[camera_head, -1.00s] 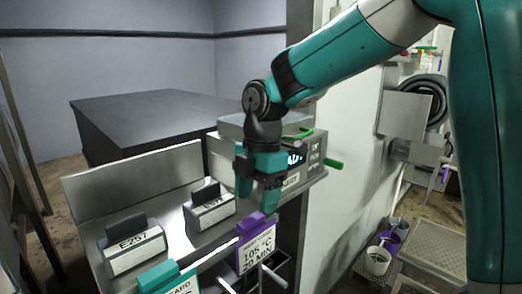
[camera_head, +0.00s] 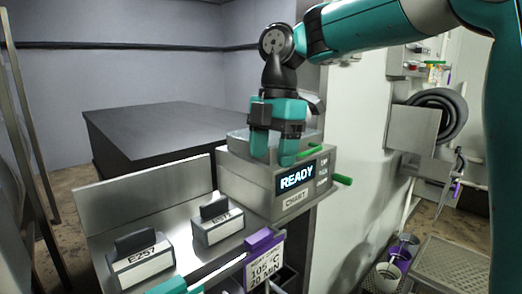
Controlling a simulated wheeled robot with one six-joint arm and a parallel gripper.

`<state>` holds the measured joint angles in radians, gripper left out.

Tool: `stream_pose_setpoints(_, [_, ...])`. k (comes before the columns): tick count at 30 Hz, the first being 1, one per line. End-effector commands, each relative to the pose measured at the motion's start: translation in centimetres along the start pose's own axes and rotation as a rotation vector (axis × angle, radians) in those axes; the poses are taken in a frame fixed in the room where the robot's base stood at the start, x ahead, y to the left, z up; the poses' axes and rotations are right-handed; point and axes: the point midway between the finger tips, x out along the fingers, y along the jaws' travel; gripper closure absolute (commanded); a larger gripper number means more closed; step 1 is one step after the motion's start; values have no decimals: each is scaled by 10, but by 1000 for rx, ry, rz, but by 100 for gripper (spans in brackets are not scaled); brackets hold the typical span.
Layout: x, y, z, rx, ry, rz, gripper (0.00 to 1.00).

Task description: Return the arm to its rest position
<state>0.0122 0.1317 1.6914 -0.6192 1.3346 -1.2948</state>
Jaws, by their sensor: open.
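My gripper (camera_head: 274,158) is teal with a dark wrist and points down. Its fingers are apart and nothing shows between them. It hangs in front of the upper part of a grey control box (camera_head: 238,187) with a lit READY display (camera_head: 297,176), hiding part of its top. I cannot tell whether it touches the box. My teal arm reaches in from the upper right, with the wrist joint high at the top centre.
A metal shelf (camera_head: 150,195) holds grey blocks labelled E257 (camera_head: 140,260) and another (camera_head: 217,223). A purple-clipped card (camera_head: 264,262) hangs at its front edge. A black table (camera_head: 170,135) stands behind. A coiled hose (camera_head: 452,115) hangs right.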

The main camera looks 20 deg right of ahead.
Motion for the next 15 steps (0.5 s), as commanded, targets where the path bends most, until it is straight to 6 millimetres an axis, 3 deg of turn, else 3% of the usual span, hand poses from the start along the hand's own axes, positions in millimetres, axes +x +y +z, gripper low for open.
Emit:
stream_pose_setpoints(5, [1, 0, -1, 4, 1, 0, 37])
stream_pose_setpoints(8, [12, -8, -11, 68, 16, 7, 37])
stream_pose_setpoints(11, [38, -28, -36, 244, 57, 19, 37])
stream_pose_setpoints(15, [90, -74, -76, 611, 135, 25, 37])
